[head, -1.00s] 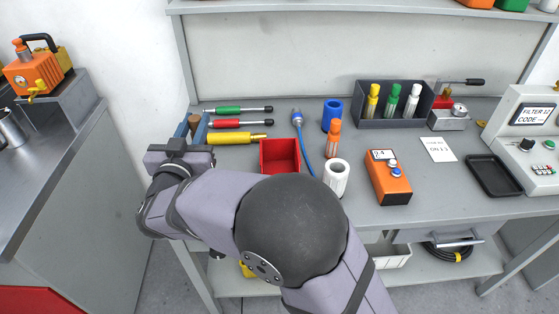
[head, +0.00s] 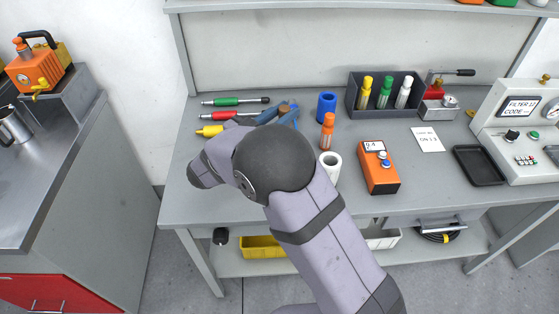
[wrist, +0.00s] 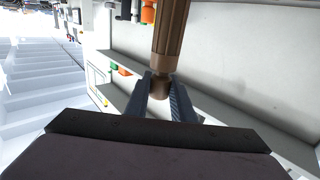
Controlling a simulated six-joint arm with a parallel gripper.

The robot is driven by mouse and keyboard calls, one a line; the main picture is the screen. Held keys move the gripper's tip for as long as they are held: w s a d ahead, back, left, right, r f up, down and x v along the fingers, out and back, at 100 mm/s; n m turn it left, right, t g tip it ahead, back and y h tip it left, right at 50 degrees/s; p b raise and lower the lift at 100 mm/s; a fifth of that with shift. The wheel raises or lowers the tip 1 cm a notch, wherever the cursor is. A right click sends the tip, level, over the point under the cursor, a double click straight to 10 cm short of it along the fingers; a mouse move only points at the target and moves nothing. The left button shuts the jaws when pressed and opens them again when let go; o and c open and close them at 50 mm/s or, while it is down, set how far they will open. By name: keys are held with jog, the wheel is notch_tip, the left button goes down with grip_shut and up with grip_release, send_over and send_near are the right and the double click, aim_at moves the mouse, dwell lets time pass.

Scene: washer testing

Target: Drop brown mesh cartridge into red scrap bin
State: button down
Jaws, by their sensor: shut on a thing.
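The brown ribbed cartridge (wrist: 171,38) is held in my gripper (wrist: 163,98), which is shut on its narrow rounded end in the wrist view. The cartridge extends away from the fingertips toward the top of that view.
A blue cylinder (head: 327,107), an orange-capped bottle (head: 328,131) and a white roll (head: 329,166) stand right of my gripper. Green (head: 235,101) and red (head: 223,116) handled tools lie at left. A dark rack (head: 362,117) of bottles and an orange meter box (head: 379,168) are farther right.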

jog(key=shift+f, duration=0.15)
notch_tip(320, 180, down, 6)
jog(key=b, duration=0.5)
jog(key=c, duration=1.4)
grip_release()
jog(key=shift+c, duration=0.2)
jog(key=shift+a, duration=0.1)
jog(key=b+v, duration=0.1)
jog(key=v, duration=0.6)
jog(key=shift+b, duration=0.4)
jog(key=shift+s+r, duration=0.1)
jog(key=shift+r, duration=0.15)
